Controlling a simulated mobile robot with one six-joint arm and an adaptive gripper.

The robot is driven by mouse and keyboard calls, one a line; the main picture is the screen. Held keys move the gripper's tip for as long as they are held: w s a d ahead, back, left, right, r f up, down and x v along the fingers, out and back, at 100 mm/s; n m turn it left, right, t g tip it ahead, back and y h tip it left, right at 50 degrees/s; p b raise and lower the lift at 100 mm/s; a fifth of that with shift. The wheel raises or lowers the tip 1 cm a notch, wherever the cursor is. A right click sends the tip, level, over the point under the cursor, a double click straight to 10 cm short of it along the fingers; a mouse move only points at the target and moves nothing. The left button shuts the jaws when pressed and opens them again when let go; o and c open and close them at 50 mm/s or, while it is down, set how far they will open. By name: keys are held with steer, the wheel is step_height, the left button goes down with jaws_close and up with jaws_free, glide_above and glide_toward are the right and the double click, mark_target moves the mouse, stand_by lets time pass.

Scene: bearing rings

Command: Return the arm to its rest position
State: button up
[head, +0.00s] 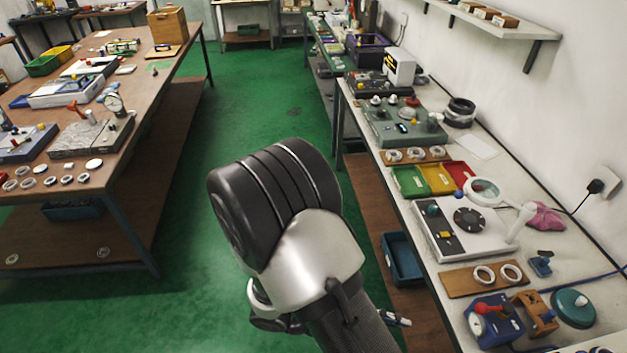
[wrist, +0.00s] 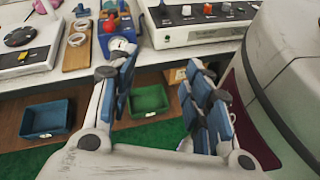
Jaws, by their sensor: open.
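My arm (head: 290,220) rises in the middle of the head view, a black joint above a silver link, over the green floor between two benches. My gripper (wrist: 160,90) shows in the wrist view with its blue-padded fingers spread wide and nothing between them. It points toward the front edge of a bench. The fingertips are not clearly visible in the head view.
The right bench (head: 480,144) carries several devices, coloured bins (head: 437,178) and a wooden board with rings (head: 487,278). The left bench (head: 130,110) holds loose rings and instruments. A blue bin (wrist: 46,118) and a green bin (wrist: 149,101) sit on the lower shelf. The aisle floor is clear.

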steer(key=s+r+m+t+y+b, duration=0.1)
steer(key=s+r+m+t+y, duration=0.1)
steer(key=r+m+y, duration=0.4)
steer(key=s+a+r+m+t+y+b, duration=0.1)
steer(key=r+m+t+y, duration=0.3)
steer(key=r, duration=1)
steer(key=shift+s+a+r+m+y, duration=0.15)
steer(key=shift+s+a+m+y, duration=0.2)
steer(key=shift+m+y, duration=1.55)
